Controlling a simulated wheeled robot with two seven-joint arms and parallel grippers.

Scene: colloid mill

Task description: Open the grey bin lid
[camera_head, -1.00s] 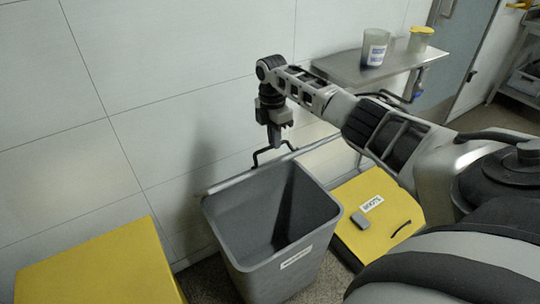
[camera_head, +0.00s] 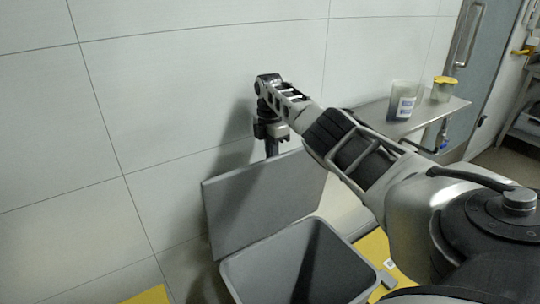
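The grey bin (camera_head: 300,262) stands at the bottom centre, its mouth open and its lower part cut off by the frame. Its flat grey lid (camera_head: 262,200) stands raised at the back rim, with its broad face towards me. My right gripper (camera_head: 272,150) points down at the lid's top edge, on the wall side. Its fingertips are partly hidden by the lid, so I cannot tell whether they are open or touching it. My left gripper is out of view.
A tiled wall (camera_head: 150,120) rises close behind the lid. A metal shelf (camera_head: 420,118) at the right holds a labelled beaker (camera_head: 404,100) and a yellow-lidded jar (camera_head: 443,90). Yellow surfaces show right of the bin (camera_head: 374,248) and at bottom left (camera_head: 150,296).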

